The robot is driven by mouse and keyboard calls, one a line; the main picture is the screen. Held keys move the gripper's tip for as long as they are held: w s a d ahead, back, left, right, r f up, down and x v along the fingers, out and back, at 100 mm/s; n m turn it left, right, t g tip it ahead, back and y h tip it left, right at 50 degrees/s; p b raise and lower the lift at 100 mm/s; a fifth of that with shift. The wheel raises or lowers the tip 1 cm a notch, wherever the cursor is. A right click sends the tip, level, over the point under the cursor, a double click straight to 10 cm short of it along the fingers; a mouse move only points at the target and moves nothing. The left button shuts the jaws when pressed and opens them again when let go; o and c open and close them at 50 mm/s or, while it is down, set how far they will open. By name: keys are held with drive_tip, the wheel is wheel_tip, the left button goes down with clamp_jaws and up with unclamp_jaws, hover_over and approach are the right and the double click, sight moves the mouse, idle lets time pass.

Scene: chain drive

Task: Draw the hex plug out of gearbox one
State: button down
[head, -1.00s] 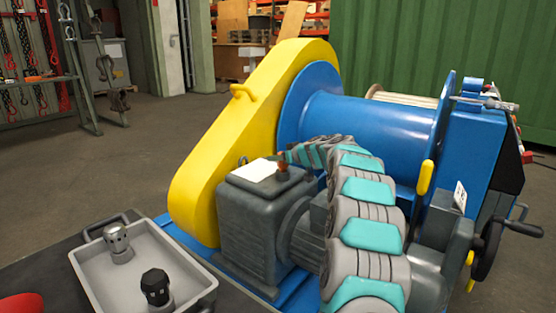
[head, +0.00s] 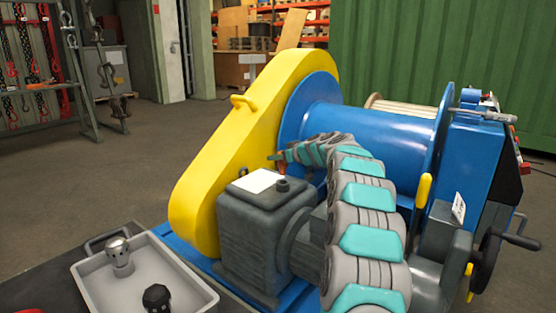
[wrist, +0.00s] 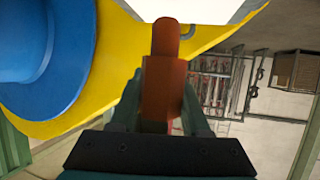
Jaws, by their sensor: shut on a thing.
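Gearbox one, a dark grey ribbed housing (head: 252,245), stands at the middle of the head view with a white plate (head: 257,181) on its lid. A small dark boss (head: 283,185) stands on the lid beside the plate. My gripper (head: 277,157) is just above the boss, at the end of my curled arm. In the wrist view, my gripper (wrist: 162,95) is shut on the orange-red hex plug (wrist: 164,85), whose narrower end points away from the jaws. The plug (head: 282,170) appears to hang just above the boss, with a small gap.
A yellow chain guard (head: 225,150) rises directly behind the gearbox, and a blue winch drum (head: 350,135) stands behind my arm. A grey tray (head: 188,262) at the lower left holds a silver fitting (head: 119,257) and a black fitting (head: 156,298). Bare tray floor lies between them.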

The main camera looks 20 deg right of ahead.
drive_tip(key=shift+r+p, duration=0.65)
drive_tip(key=shift+r, duration=0.85)
